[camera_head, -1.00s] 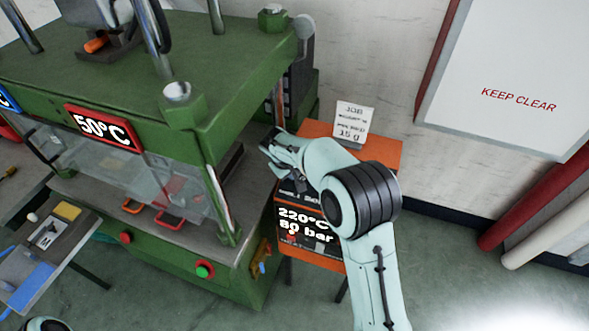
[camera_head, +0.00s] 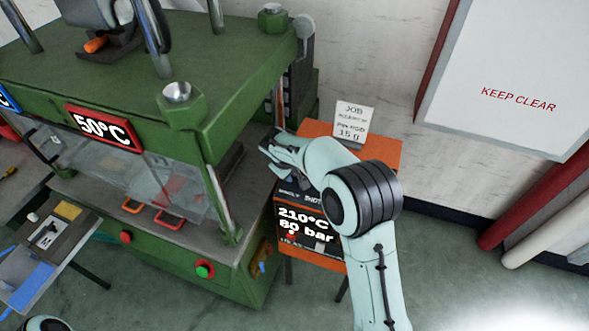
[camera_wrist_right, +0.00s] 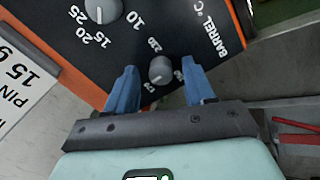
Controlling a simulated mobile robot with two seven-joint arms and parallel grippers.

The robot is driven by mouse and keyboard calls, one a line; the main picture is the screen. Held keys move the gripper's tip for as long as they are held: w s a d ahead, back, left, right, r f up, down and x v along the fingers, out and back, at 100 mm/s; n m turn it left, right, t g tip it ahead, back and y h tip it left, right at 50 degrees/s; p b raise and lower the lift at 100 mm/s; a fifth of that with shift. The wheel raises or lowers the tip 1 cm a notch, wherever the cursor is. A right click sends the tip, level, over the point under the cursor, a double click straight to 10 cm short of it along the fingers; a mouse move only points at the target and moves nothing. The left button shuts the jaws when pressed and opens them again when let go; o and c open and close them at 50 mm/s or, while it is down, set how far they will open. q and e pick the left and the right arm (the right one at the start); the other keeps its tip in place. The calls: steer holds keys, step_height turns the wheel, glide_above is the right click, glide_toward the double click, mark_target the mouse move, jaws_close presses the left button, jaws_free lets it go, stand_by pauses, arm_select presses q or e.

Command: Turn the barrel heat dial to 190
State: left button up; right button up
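The barrel heat dial (camera_wrist_right: 160,69) is a small grey knob on a black panel, beside the lettering "BARREL °C". My right gripper (camera_wrist_right: 160,72) has its two blue fingers on either side of this knob, with a gap showing on both sides. In the head view, my right gripper (camera_head: 277,148) is over the top of the orange unit (camera_head: 379,152). The dial is hidden there. My left gripper is not in view.
A larger dial (camera_wrist_right: 98,9) with numbers 10 to 25 is near the barrel dial. A job card (camera_head: 353,121) stands on the orange unit. A green press (camera_head: 215,110) with a 50°C sign is close on the left.

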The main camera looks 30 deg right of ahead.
steer(key=shift+r, duration=0.1)
steer(key=v, duration=1.3)
steer(key=shift+r, duration=0.1)
